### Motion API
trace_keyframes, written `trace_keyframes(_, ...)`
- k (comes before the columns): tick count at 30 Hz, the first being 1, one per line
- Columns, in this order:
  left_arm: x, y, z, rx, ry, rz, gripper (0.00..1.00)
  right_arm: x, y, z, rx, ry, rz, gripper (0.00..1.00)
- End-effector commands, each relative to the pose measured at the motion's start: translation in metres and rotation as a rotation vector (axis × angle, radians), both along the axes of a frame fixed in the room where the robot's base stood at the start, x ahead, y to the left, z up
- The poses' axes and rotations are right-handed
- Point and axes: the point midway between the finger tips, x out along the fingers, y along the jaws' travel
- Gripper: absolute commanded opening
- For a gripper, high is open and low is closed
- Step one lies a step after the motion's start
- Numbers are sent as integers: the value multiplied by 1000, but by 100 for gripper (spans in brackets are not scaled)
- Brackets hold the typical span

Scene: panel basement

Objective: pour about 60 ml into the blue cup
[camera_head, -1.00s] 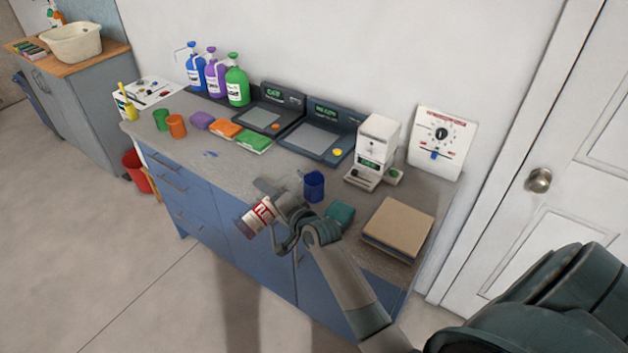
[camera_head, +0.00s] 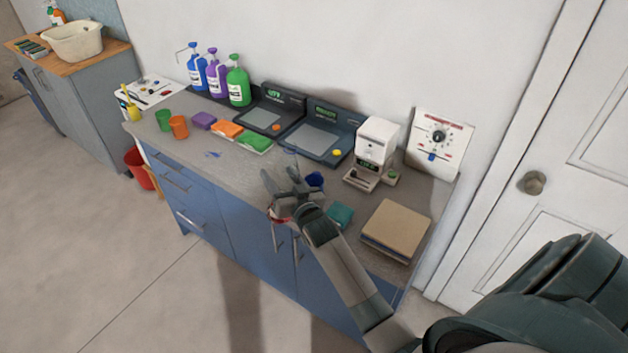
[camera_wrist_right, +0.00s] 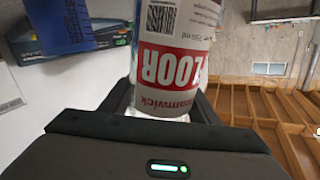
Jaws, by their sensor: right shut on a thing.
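The blue cup (camera_head: 315,180) stands on the grey counter (camera_head: 230,178), partly covered by my right gripper. A blue shape (camera_wrist_right: 72,25) at the upper left of the right wrist view looks like the same cup. My right gripper (camera_head: 283,192) is shut on a clear bottle with a white and red label (camera_wrist_right: 178,62), just left of the cup. In the head view only a bit of the bottle (camera_head: 279,217) shows below the gripper. The label print is upside down in the wrist view. The bottle's mouth and any liquid stream are not visible. My left gripper is not in view.
A teal block (camera_head: 340,214) and a brown board stack (camera_head: 396,230) lie right of the cup. A white dispenser-like device (camera_head: 374,150) and two dark scales (camera_head: 318,138) stand behind. Orange (camera_head: 178,127) and green (camera_head: 163,119) cups and several pump bottles are farther left.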

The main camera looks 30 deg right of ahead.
Motion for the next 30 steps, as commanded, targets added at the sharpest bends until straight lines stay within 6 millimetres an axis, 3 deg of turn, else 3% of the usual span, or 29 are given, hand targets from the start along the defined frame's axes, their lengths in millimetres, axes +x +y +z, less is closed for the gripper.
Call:
trace_keyframes(10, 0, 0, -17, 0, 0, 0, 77, 1, -7, -2, -250, -41, 0, 29)
trace_keyframes(30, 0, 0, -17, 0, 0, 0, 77, 1, -7, 0, -268, -44, 0, 29)
